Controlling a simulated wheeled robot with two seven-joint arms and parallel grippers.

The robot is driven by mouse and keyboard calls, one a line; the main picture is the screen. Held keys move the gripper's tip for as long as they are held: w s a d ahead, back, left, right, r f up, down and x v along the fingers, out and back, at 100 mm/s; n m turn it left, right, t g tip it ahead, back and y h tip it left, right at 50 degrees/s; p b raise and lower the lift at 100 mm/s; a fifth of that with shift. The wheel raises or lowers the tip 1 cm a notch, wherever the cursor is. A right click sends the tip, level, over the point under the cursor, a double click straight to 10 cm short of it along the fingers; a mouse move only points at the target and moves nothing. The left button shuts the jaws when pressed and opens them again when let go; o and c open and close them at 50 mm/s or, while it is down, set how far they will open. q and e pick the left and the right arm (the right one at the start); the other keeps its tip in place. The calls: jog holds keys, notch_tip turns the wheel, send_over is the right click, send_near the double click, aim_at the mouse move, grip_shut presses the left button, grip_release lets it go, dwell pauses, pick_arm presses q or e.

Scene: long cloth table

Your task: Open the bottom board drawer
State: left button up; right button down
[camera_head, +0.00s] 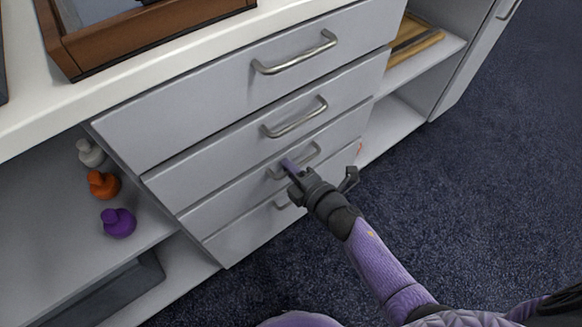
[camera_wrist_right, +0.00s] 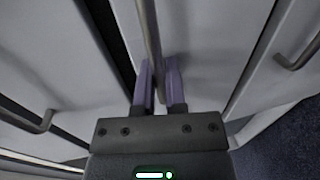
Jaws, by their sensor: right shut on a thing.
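A light grey drawer unit (camera_head: 232,95) has stacked drawers with metal bar handles. The bottom drawer (camera_head: 240,238) is at its foot, with its handle (camera_head: 284,204) partly hidden behind my right gripper. My right gripper (camera_head: 287,164) is at the handle of the drawer just above the bottom one (camera_head: 313,152). In the right wrist view its purple fingers (camera_wrist_right: 158,88) are shut on this upright-looking handle bar (camera_wrist_right: 150,40). A dark gap runs along the left of that drawer front there. The bottom drawer looks closed. My left gripper is not in view.
An open shelf at left holds grey, orange (camera_head: 103,185) and purple (camera_head: 118,223) duck-like figures. A dark box (camera_head: 100,295) lies below. Open shelves stand right of the drawers. A brown wooden tray (camera_head: 150,38) is on top. Dark carpet (camera_head: 480,180) in front is clear.

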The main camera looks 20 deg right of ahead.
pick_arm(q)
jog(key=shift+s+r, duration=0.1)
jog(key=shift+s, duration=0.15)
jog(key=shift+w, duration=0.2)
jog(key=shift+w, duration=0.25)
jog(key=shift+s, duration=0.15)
pick_arm(e)
jog(key=shift+s, duration=0.1)
dwell(0.3)
